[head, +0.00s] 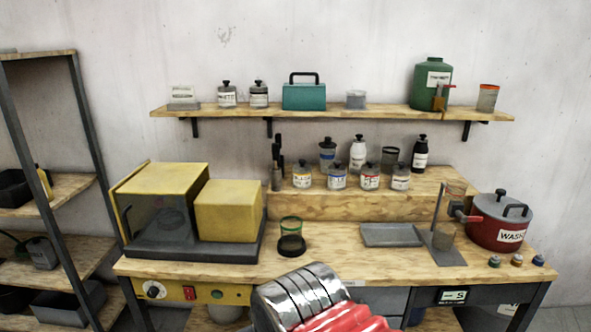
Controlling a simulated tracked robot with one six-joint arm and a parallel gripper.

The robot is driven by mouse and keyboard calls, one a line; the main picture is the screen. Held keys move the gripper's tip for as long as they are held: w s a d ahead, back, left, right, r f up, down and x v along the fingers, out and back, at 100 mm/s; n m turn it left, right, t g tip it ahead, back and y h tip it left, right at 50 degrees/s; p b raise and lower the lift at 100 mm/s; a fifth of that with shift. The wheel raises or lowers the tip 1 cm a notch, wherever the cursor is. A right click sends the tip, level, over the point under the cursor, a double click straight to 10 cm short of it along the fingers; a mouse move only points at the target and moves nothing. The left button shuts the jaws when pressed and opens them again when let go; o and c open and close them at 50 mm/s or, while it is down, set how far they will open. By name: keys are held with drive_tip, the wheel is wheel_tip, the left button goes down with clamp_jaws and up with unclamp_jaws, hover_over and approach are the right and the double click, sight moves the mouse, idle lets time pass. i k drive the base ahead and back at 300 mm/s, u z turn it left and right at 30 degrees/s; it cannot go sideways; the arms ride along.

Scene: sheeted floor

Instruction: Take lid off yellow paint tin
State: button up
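Several small tins with dark knobbed lids stand in a row on the raised wooden step at the back of the bench. The leftmost tin (302,181) has a label with a yellowish band and looks like the yellow paint tin, though the label is too small to read. Its lid (301,167) sits on top. Beside it stand a blue-labelled tin (337,181), a red-labelled tin (370,181) and a pale-labelled tin (400,182). A grey and red part of my arm shows at the bottom centre, well in front of the tins. My gripper's fingers do not show.
A yellow-and-grey machine (160,190) fills the bench's left. A green-rimmed cup (291,235), grey tray (391,235) and red pot (500,222) stand across it. Taller bottles (358,153) stand behind the tins. A wall shelf (330,112) hangs above.

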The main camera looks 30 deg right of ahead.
sight(302, 165)
drive_tip(key=z, duration=0.15)
drive_tip(key=i, duration=1)
drive_tip(key=z, duration=0.05)
